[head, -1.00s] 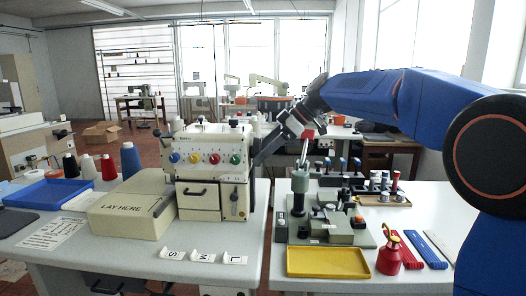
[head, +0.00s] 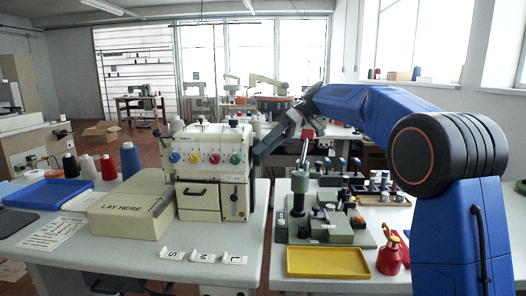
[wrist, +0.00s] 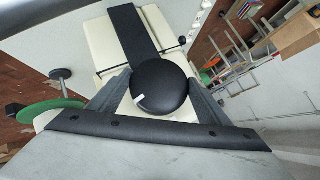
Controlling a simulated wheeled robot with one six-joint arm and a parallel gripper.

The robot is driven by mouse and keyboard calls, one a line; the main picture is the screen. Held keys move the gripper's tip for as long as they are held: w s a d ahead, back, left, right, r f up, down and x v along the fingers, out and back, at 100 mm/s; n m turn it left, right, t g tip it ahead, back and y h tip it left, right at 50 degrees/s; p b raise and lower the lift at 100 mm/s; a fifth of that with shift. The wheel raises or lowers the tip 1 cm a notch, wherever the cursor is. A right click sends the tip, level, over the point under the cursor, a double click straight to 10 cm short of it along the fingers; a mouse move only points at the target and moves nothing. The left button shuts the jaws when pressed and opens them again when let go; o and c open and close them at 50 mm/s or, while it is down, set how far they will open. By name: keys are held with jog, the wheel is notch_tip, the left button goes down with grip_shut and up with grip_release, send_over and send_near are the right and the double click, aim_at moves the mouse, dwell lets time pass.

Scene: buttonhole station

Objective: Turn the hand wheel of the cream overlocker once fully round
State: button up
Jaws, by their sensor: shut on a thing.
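The cream overlocker (head: 212,150) stands on the left table in the head view, with coloured dials on its front. Its black round hand wheel (wrist: 160,84) shows in the wrist view with a small white mark on its lower left edge; in the head view I cannot make it out clearly. My gripper (wrist: 160,95) has one finger on each side of the wheel and is shut on it. In the head view my gripper (head: 262,150) reaches the overlocker's right side from the right, its tips partly hidden.
A cream box marked LAY HERE (head: 128,208) stands left of the overlocker. On the right table are a green-grey press (head: 300,195), a yellow tray (head: 328,262) and a red oil can (head: 390,257). A gap separates the tables.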

jog(key=shift+g, duration=0.3)
dwell(0.4)
jog(key=o, duration=1)
jog(key=shift+o, duration=0.2)
